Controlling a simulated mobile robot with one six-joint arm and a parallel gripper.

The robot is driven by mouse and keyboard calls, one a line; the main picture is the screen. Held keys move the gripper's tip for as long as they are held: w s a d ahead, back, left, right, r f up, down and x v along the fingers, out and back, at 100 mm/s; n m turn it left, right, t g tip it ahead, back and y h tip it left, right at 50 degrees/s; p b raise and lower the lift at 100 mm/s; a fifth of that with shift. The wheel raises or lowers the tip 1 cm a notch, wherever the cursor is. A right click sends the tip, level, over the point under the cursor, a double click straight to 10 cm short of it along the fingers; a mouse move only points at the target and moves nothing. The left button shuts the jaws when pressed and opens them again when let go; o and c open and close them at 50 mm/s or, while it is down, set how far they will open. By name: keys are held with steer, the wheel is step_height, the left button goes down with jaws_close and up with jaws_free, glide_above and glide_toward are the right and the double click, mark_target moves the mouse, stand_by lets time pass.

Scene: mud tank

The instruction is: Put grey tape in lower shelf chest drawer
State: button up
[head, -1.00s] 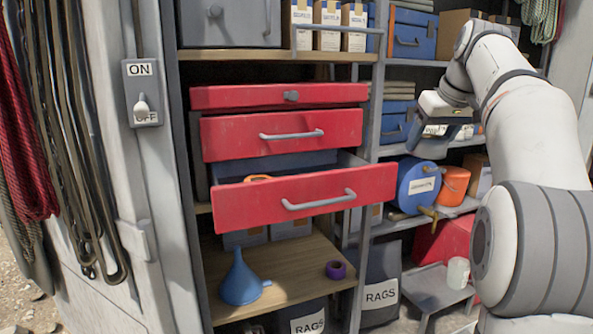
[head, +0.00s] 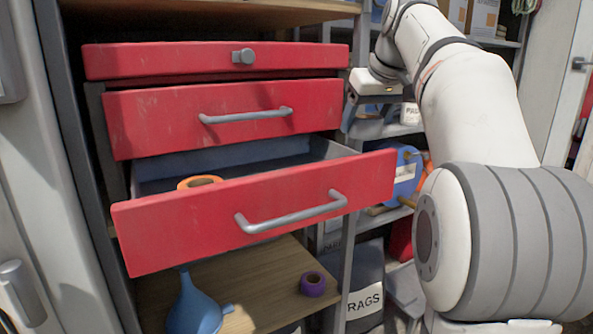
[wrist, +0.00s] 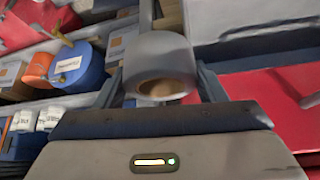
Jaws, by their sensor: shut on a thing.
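A grey tape roll (wrist: 160,58) is held between the fingers of my gripper (wrist: 158,85) in the wrist view. In the head view my gripper (head: 365,115) is at the right edge of the red drawer chest, and the tape is not clearly visible there. The lowest drawer (head: 270,220) of the red chest is pulled open. An orange tape roll (head: 200,181) lies inside it. The middle drawer (head: 225,115) and the top drawer (head: 215,60) look shut.
Below the chest, a wooden shelf (head: 255,285) holds a blue funnel (head: 190,305) and a purple tape roll (head: 312,284). A grey post (head: 345,240) stands right of the chest. A rags bin (head: 365,290) and a blue drum (head: 405,175) are further right.

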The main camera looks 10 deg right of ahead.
steer(key=s+a+f, duration=0.1)
steer(key=a, duration=0.3)
steer(key=s+a+f, duration=0.1)
steer(key=a, duration=0.3)
steer(key=s+a, duration=0.2)
steer(key=a, duration=0.2)
steer(key=shift+a+f, duration=0.2)
steer(key=shift+f, duration=2.3)
steer(key=shift+f, duration=0.2)
steer(key=o, duration=1)
